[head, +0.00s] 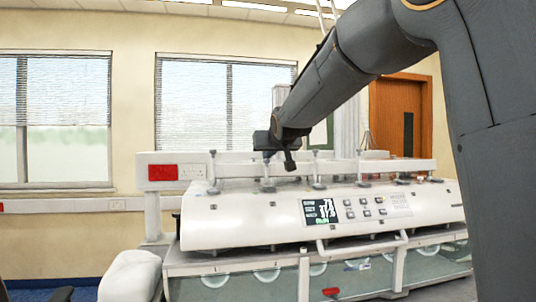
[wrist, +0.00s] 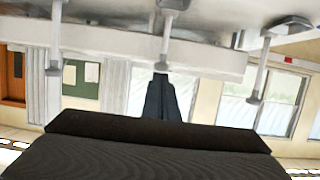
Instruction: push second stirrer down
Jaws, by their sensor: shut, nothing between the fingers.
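The white tablet tester (head: 330,215) carries a row of slim grey stirrers along its top. The second stirrer from the left (head: 267,180) stands upright beside my gripper (head: 290,163). My dark gripper is shut and empty, at the height of the stirrers' upper parts, slightly right of that stirrer in the head view. In the wrist view, which is upside down, my shut fingers (wrist: 167,98) line up with the middle stirrer (wrist: 164,45). Their tips are close to its end; I cannot tell whether they touch.
Neighbouring stirrers stand on both sides, the first (head: 213,172) and the third (head: 318,170). A white rail with a red panel (head: 162,173) runs behind. A lit display (head: 320,211) and buttons are on the front, above a clear-sided bath (head: 255,285).

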